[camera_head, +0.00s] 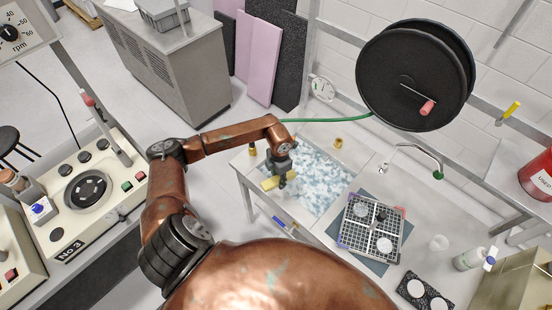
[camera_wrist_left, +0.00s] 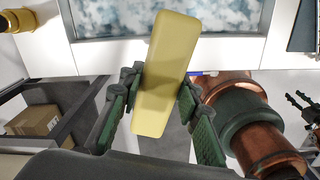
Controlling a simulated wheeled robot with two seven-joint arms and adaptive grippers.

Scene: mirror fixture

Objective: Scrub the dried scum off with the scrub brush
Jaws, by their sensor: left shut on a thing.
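My left gripper (camera_head: 282,172) is shut on a yellow block, which I take as the scrub brush (camera_head: 271,183). The block also shows in the left wrist view (camera_wrist_left: 165,75), long and slightly tilted between the green-padded fingers. It is held near the front-left edge of a basin (camera_head: 327,177) with a mottled white and blue-grey surface. I cannot tell whether the brush touches anything or whether the mottling is dried scum. A dark jointed shape at the right edge of the left wrist view may be my right gripper (camera_wrist_left: 301,106); its state is unclear.
A rack with a grid (camera_head: 372,222) stands right of the basin. A black hose reel (camera_head: 412,75) hangs above, its green hose (camera_head: 330,119) running behind the basin. A curved tap (camera_head: 420,150) and a bottle (camera_head: 470,259) are to the right. A control console (camera_head: 88,190) is left.

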